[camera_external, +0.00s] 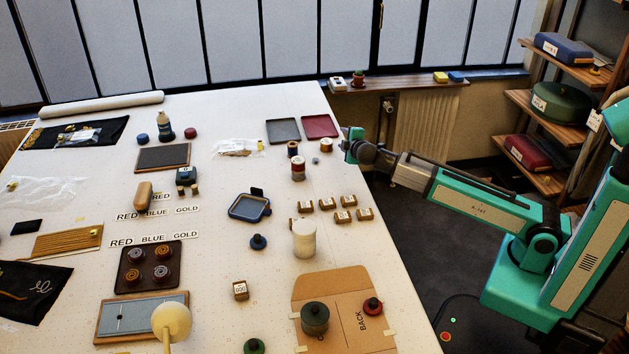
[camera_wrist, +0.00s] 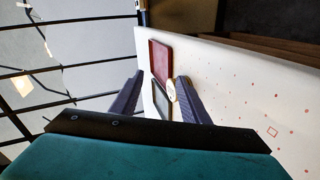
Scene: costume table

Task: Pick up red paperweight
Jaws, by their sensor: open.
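The red paperweight (camera_external: 373,306), a small round piece with a knob on top, sits on the right part of a brown cardboard sheet (camera_external: 345,283) near the front right edge of the table. My gripper (camera_external: 350,146) is at the table's far right edge, well behind the paperweight and apart from it. In the wrist view my gripper (camera_wrist: 160,78) has its two dark fingers spread apart with nothing held between them. The paperweight does not show in the wrist view.
A dark green lidded pot (camera_external: 314,318) stands left of the paperweight. A white cylinder (camera_external: 304,240) and several small boxes stand behind. A red tray (camera_external: 320,126) and a grey tray (camera_external: 284,131) lie near my gripper; the red tray also shows in the wrist view (camera_wrist: 160,62).

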